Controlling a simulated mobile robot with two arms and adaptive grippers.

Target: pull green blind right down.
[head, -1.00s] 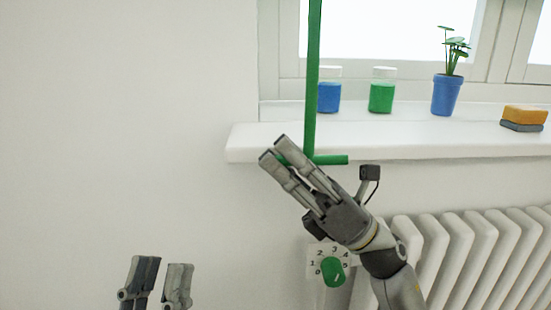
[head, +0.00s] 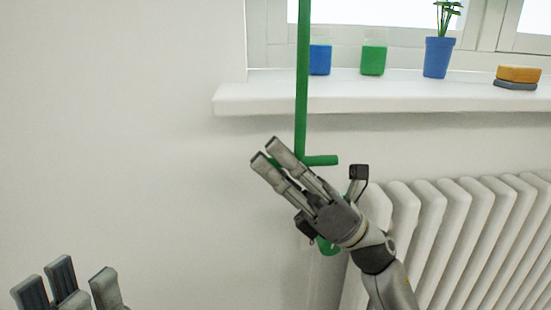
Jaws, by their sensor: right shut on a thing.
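A green pull bar hangs straight down in front of the window, its strap (head: 302,85) running out of the top of the view. At its lower end is a short green crossbar (head: 322,160), just below the sill's height. My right gripper (head: 264,150) is shut on the left part of the crossbar; the fingers hide most of that part. The blind itself is out of view. My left gripper (head: 80,284) is at the lower left, its fingers spread apart and empty, far from the bar.
A white window sill (head: 400,92) carries a blue jar (head: 320,60), a green jar (head: 373,60), a blue plant pot (head: 438,58) and a sponge (head: 518,75). A white radiator (head: 460,235) stands at the lower right. A green dial (head: 327,247) is partly hidden behind my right gripper. The wall at left is bare.

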